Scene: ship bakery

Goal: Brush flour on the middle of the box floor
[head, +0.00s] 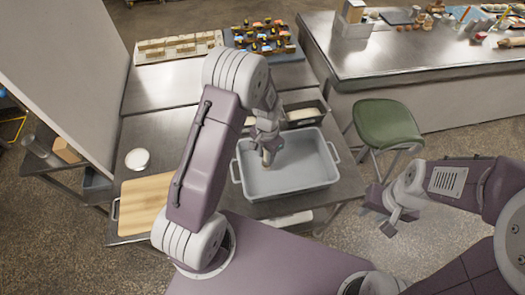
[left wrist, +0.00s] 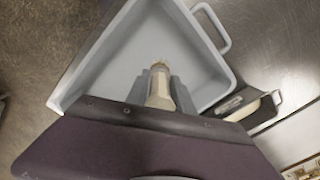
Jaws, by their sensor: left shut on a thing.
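The box (head: 310,168) is a grey-blue open tub with side handles, standing on the steel table. Its floor looks bare where I can see it; it also shows in the left wrist view (left wrist: 120,62). My left gripper (head: 267,150) is over the left part of the box, shut on a brush (left wrist: 160,82) with a pale handle. The brush points down toward the box floor; I cannot tell whether its tip touches. My right gripper (head: 391,222) is away from the table, over the floor at the right; its jaws are too small to read.
A dark tin with white content (head: 304,114) stands just behind the box. A white bowl (head: 137,159) and a wooden board (head: 146,203) lie on the left. Trays of goods (head: 180,47) stand at the back. A green stool (head: 387,123) is right of the table.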

